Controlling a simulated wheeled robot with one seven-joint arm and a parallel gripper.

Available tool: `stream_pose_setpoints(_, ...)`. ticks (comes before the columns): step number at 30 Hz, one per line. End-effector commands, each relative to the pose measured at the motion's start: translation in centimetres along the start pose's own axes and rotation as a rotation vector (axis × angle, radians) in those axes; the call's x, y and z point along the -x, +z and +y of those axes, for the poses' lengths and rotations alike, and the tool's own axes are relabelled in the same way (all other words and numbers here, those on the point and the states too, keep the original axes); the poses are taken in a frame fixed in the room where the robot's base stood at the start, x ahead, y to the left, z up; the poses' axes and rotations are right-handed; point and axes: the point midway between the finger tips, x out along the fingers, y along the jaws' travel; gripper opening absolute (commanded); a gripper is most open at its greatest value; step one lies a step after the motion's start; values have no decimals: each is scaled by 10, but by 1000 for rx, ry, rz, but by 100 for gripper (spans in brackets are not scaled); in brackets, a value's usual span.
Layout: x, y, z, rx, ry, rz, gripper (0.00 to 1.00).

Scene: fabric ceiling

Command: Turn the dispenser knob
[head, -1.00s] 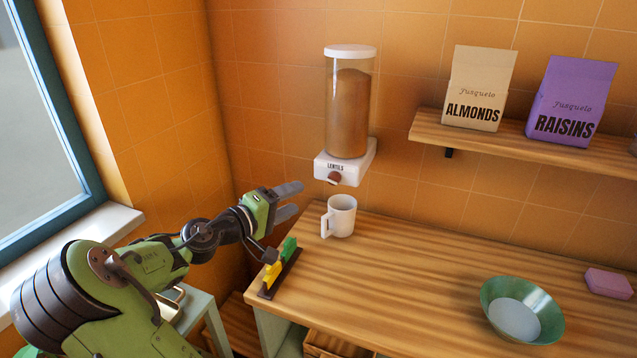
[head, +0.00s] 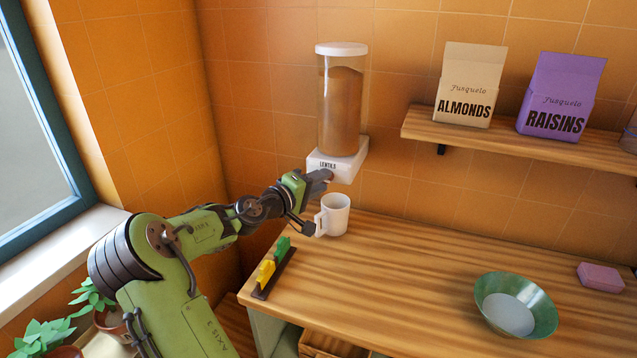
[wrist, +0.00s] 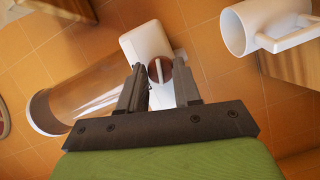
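The lentils dispenser (head: 341,112) is a clear cylinder with brown contents and a white base, fixed to the tiled wall. It also shows in the wrist view (wrist: 94,92), lying sideways in the picture. Its round brown knob (wrist: 160,70) sits on the front of the white base, with a raised bar across it. My gripper (wrist: 160,78) is open, with one finger on each side of the knob; I cannot tell whether they touch it. In the head view my gripper (head: 318,180) is at the base front and mostly hides the knob.
A white mug (head: 335,214) stands on the wooden counter (head: 400,270) just below the dispenser, close under my gripper. A green bowl (head: 515,305) and a pink block (head: 600,277) are at the right. Almonds (head: 469,85) and raisins (head: 561,95) bags stand on a shelf (head: 500,140).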

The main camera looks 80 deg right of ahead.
Motion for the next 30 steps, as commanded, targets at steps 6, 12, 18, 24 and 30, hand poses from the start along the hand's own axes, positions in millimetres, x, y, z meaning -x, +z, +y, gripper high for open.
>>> stream_pose_setpoints(6,0,0,0,-1,-2,0,2)
stream_pose_setpoints(12,0,1,0,-184,-76,0,2)
stream_pose_setpoints(18,0,1,2,-376,-156,0,2)
stream_pose_setpoints(24,0,1,2,-390,-163,-1,2)
stream_pose_setpoints(30,0,0,3,-388,-163,-1,48)
